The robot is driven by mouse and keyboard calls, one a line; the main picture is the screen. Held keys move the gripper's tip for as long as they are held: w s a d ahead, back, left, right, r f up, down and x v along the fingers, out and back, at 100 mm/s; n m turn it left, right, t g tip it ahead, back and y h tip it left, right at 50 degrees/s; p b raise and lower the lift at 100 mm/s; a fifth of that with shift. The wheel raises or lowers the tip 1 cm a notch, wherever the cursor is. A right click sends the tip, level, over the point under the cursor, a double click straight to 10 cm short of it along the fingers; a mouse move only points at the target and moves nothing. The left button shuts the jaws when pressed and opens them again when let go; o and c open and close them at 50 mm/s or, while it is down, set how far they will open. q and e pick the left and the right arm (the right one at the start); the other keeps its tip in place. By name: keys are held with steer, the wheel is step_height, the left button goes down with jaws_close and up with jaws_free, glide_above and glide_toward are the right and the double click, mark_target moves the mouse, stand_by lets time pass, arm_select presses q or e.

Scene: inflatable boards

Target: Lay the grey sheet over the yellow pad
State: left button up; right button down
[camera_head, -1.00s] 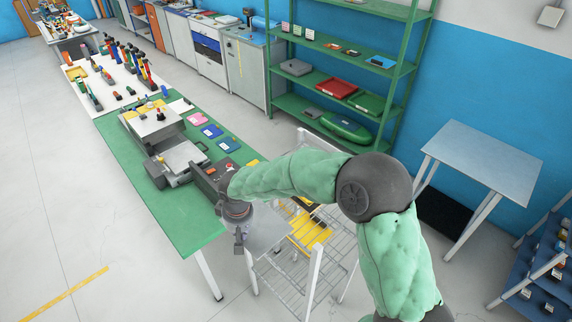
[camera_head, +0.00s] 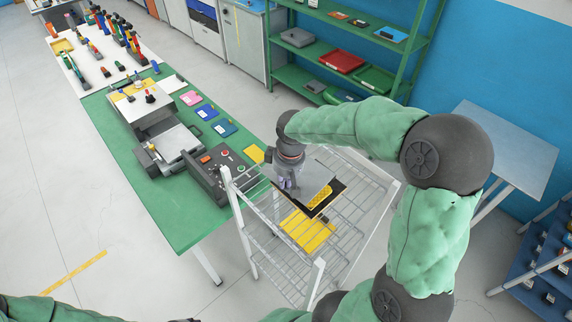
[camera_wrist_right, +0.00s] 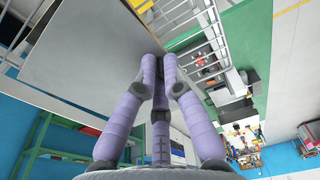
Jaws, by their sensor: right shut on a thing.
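My right gripper (camera_head: 288,184) is over the back left part of a wire rack. In the right wrist view its fingers (camera_wrist_right: 161,60) are closed together on the edge of the grey sheet (camera_wrist_right: 90,68). The sheet is flat and smooth and spreads to the left of the fingers there. A yellow pad (camera_head: 304,229) shows through the rack's wires. A smaller yellow piece (camera_head: 320,197) with a dark border lies behind it. My left gripper is out of view; only part of the left arm shows at the bottom left.
The white-framed wire rack (camera_head: 316,277) stands beside a green table (camera_head: 166,210). A grey control box (camera_head: 218,170) sits on the table close to the rack. Green shelving (camera_head: 415,55) stands behind, and a grey table (camera_head: 500,145) stands at right.

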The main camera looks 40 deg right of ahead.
mark_target(286, 188)
steer(key=shift+s+a+f+b, duration=0.15)
steer(key=shift+s+a+b, duration=0.05)
steer(key=shift+s+b, duration=0.1)
steer(key=shift+f, duration=0.25)
step_height(286, 188, down, 2)
steer(key=shift+w+d+f+b, duration=0.1)
steer(key=shift+w+f+b, duration=0.05)
steer(key=shift+b, duration=0.7)
step_height(286, 188, down, 2)
steer(key=shift+b, duration=0.75)
steer(key=shift+f+b, duration=0.95)
steer(key=shift+f, duration=0.45)
steer(key=shift+f+b, duration=0.35)
steer(key=shift+f, duration=0.1)
steer(key=c, duration=1.3)
jaws_free()
steer(key=shift+r, duration=0.1)
